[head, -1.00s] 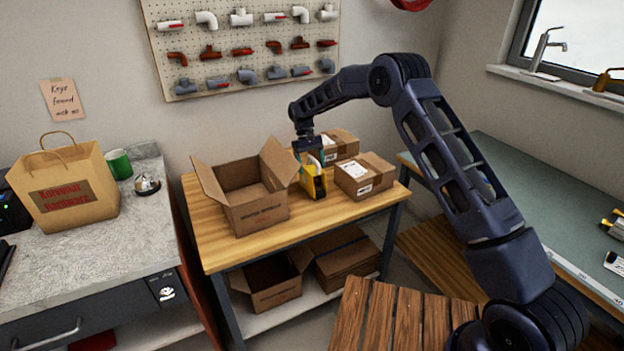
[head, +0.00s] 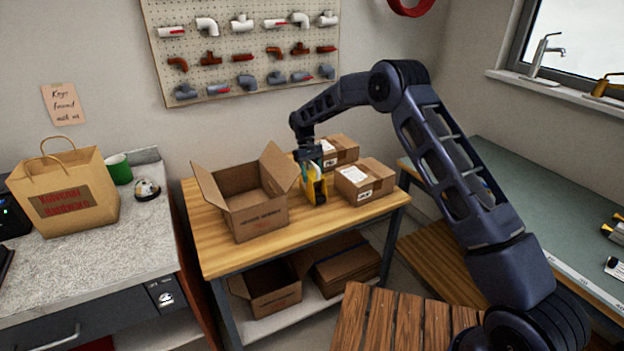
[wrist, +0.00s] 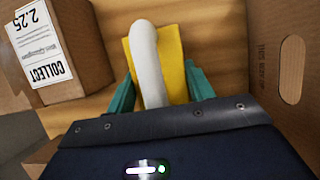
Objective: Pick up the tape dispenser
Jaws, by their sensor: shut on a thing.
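The tape dispenser (head: 319,190) is yellow and dark, and stands on the wooden table between the open carton and the closed boxes. In the wrist view the dispenser (wrist: 174,62) shows as a yellow body with a pale, rounded white part along its top. My gripper (head: 309,160) reaches down onto it from above. In the wrist view the green fingers of my gripper (wrist: 160,90) lie on both sides of the dispenser, shut on it. I cannot tell whether its base is clear of the tabletop.
An open cardboard carton (head: 258,218) stands just left of the dispenser. A taped box (head: 372,190) with a label stands close on the right, and another box (head: 343,146) is behind. The table's front left (head: 218,258) is bare. A pegboard (head: 240,75) hangs on the wall.

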